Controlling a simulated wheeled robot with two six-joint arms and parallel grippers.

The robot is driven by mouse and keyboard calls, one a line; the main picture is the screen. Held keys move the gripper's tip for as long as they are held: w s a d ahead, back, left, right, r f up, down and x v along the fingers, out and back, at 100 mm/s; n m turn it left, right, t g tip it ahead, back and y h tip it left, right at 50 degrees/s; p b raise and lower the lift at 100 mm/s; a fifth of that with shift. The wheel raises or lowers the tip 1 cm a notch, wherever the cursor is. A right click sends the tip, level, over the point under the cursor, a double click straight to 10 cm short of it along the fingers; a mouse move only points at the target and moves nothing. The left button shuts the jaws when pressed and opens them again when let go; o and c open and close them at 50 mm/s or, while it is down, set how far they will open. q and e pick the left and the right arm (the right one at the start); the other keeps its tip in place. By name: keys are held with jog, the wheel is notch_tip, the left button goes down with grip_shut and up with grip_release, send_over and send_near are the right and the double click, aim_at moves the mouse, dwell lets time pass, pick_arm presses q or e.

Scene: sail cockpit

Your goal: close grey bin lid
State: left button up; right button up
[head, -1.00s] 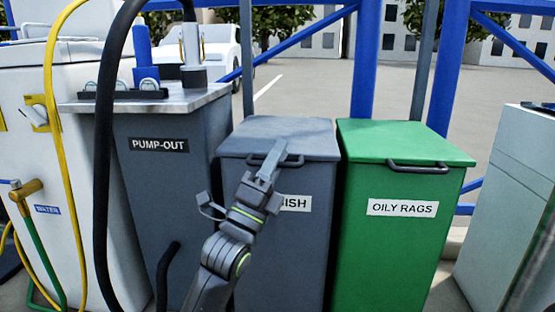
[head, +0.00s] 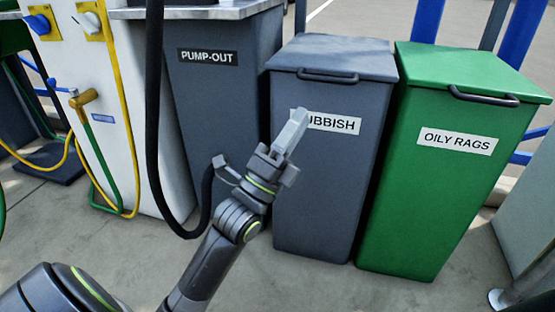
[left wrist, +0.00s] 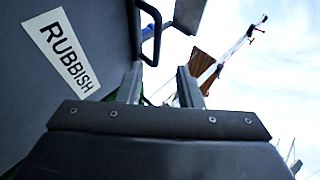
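The grey bin (head: 325,200) with the RUBBISH label stands between the grey pump-out unit and the green bin. Its lid (head: 335,55) lies flat on top and looks shut, with a dark handle (head: 328,76) at its front edge. My left gripper (head: 292,130) is in front of the bin, below the handle, and covers the start of the label. In the left wrist view my gripper's two fingers (left wrist: 160,88) stand apart with nothing between them. The bin front with its label (left wrist: 62,55) and the handle (left wrist: 150,35) show there beyond the fingers. My right gripper is not in view.
The green oily rags bin (head: 440,165) stands close on the right. The grey pump-out unit (head: 225,120) stands on the left, with a black hose (head: 153,130) hanging before it. A white water post (head: 110,150) is farther left. Open floor lies in front.

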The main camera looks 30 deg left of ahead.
pick_arm(q)
jog(key=v, duration=0.6)
jog(key=shift+s, duration=0.15)
jog(key=shift+f, duration=0.15)
